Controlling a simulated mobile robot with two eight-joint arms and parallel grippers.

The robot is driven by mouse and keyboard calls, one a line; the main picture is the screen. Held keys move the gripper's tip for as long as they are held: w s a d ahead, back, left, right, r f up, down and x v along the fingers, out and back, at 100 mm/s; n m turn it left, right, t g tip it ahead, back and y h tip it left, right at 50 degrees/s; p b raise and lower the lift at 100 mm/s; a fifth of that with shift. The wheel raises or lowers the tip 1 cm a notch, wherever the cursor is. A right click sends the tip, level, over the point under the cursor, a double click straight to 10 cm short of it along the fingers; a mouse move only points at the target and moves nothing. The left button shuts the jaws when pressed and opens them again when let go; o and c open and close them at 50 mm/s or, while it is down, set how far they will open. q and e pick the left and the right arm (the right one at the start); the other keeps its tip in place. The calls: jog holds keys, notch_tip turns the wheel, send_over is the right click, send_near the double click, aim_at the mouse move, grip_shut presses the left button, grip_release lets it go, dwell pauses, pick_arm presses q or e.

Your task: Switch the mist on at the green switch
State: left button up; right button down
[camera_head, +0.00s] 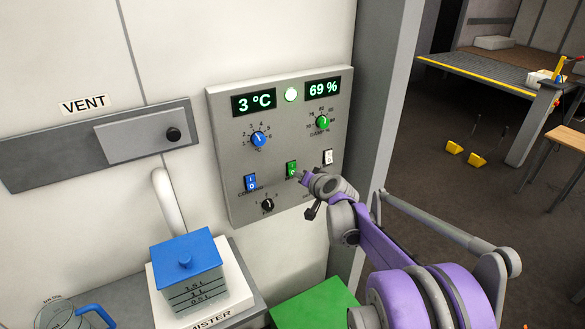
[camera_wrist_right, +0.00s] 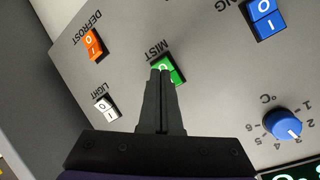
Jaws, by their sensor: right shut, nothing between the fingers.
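The green switch (camera_head: 291,169) sits low in the middle of the grey control panel (camera_head: 222,123). It also shows under the word MIST in the wrist view (camera_wrist_right: 174,68), partly covered by my fingers. My right gripper (camera_head: 303,174) is shut and empty, with its fingertips right at the green switch. In the wrist view the closed fingertips (camera_wrist_right: 161,73) overlap its edge. I cannot tell whether they touch it or which way the rocker is tipped. My left gripper is not in view.
A blue switch (camera_head: 251,182) and a white switch (camera_head: 327,157) flank the green one. An orange DEFROST switch (camera_wrist_right: 93,44) is also close. Blue (camera_head: 258,139) and green (camera_head: 322,122) dials sit above. A blue-lidded mister container (camera_head: 190,270) stands below left.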

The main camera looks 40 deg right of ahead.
jog(key=s, duration=0.1)
jog(key=s+f, duration=0.1)
jog(key=s, duration=0.2)
jog(key=shift+s+a+f, duration=0.3)
jog(key=shift+s+f, duration=0.05)
jog(key=shift+f, duration=0.05)
dwell(0.4)
jog(key=s+a+f+n+g+y, duration=0.1)
jog(key=s+a+n+g+y, duration=0.2)
jog(key=a, duration=0.6)
jog(key=s+a+f+n, duration=0.2)
jog(key=s+a, duration=0.3)
jog(key=a, duration=0.4)
jog(key=s+a+f+n+g, duration=0.2)
jog(key=s+a+f, duration=0.1)
jog(key=s, duration=0.5)
jog(key=s+a+f+n+g, duration=0.2)
jog(key=s+a, duration=0.4)
jog(key=s, duration=0.3)
jog(key=shift+a+f+n, duration=0.15)
jog(key=shift+f+n, duration=0.35)
jog(key=shift+f, duration=0.4)
